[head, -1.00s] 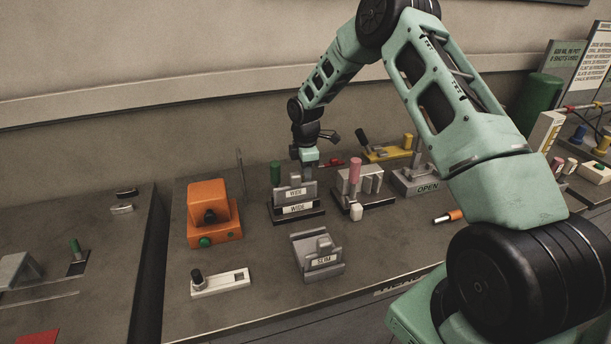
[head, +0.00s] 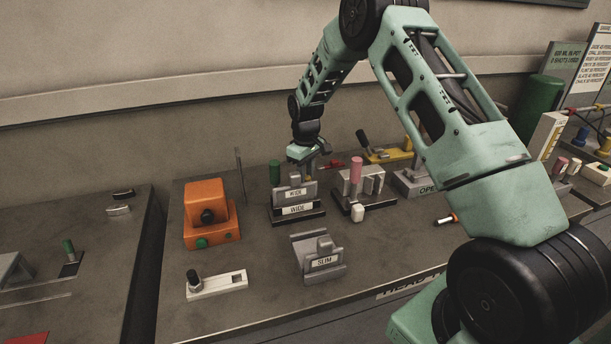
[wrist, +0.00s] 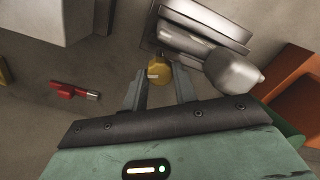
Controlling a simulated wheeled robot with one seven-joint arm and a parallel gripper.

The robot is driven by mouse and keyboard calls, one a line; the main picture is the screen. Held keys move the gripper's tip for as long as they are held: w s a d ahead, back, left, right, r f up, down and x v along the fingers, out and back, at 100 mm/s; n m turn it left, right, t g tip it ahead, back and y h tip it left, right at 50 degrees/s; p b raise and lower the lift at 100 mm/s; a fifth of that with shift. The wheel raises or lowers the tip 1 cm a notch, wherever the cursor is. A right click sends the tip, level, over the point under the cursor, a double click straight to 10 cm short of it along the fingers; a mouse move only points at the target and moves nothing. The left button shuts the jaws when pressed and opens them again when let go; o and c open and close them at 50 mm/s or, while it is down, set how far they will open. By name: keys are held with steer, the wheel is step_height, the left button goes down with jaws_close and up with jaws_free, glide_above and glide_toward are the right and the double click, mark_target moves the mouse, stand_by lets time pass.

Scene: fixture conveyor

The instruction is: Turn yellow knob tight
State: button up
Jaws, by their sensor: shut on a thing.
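The yellow knob (wrist: 158,73) sits between my two fingertips in the wrist view, beside a grey stepped fixture. My gripper (wrist: 161,82) is shut on it, with one finger on each side. In the head view my gripper (head: 313,168) is low over the back of the bench, behind the grey fixture labelled WIDE (head: 297,209). The yellow knob cannot be made out in the head view there; the fixture and gripper hide that spot. How tight the knob is cannot be told.
A green post (head: 274,172) and an orange block (head: 205,222) stand left of my gripper. A pink-topped post (head: 356,168) on a grey fixture stands to the right. A red-handled piece (wrist: 70,90) lies nearby. A SLIM fixture (head: 320,262) stands in front.

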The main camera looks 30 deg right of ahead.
mark_target(306, 177)
steer(key=shift+m, duration=1.3)
steer(key=shift+r, duration=0.1)
steer(key=o, duration=0.7)
step_height(306, 177, up, 17)
steer(key=b, duration=0.3)
steer(key=shift+r, duration=0.2)
